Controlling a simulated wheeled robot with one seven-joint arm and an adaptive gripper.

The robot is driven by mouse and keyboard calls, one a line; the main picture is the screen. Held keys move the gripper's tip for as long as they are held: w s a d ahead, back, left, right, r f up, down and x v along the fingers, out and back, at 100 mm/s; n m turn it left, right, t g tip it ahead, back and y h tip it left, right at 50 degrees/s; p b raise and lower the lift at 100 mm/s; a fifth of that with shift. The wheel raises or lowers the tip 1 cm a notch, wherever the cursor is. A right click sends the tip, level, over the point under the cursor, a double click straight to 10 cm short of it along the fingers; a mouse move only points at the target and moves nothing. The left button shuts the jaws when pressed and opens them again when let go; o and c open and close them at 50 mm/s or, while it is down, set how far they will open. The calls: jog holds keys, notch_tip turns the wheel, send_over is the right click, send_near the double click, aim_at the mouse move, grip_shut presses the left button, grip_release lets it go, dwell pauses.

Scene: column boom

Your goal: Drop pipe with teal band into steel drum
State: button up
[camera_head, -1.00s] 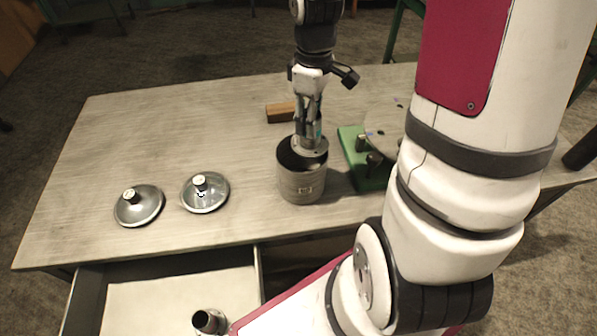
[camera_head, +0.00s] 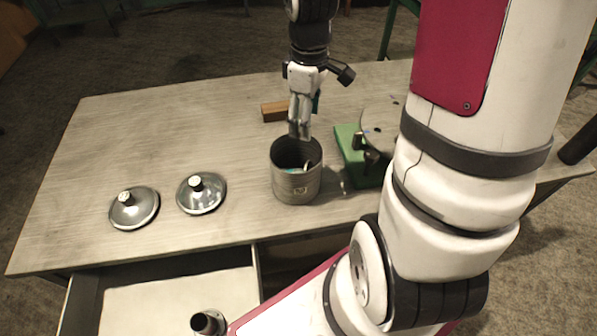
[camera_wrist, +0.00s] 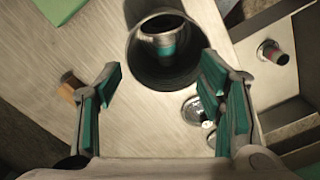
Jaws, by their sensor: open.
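The steel drum (camera_head: 297,187) stands upright on the table, and its open mouth also shows in the wrist view (camera_wrist: 180,78). The pipe with the teal band (camera_wrist: 162,38) is inside the drum, tilted against its wall; its teal band shows in the wrist view and faintly in the head view. My gripper (camera_head: 299,136) is above the drum's mouth. In the wrist view its fingers (camera_wrist: 160,92) are spread apart with nothing between them.
Two round metal lids (camera_head: 134,207) (camera_head: 201,193) lie left of the drum. A wooden block (camera_head: 274,111) lies behind it. A green-based device (camera_head: 350,150) stands close on the right. An open drawer (camera_head: 150,310) at the front holds another short pipe (camera_head: 207,322).

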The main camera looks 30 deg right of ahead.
notch_tip(320, 180, up, 11)
jog(key=shift+r, duration=0.2)
dwell(0.5)
jog(key=s+a+r+m+t, duration=0.5)
jog(key=s+a, duration=0.5)
jog(key=s, duration=0.2)
jog(key=shift+s+a+r+m+t, duration=0.35)
jog(key=shift+r+m, duration=0.55)
jog(key=shift+r, duration=0.3)
jog(key=shift+w, duration=0.1)
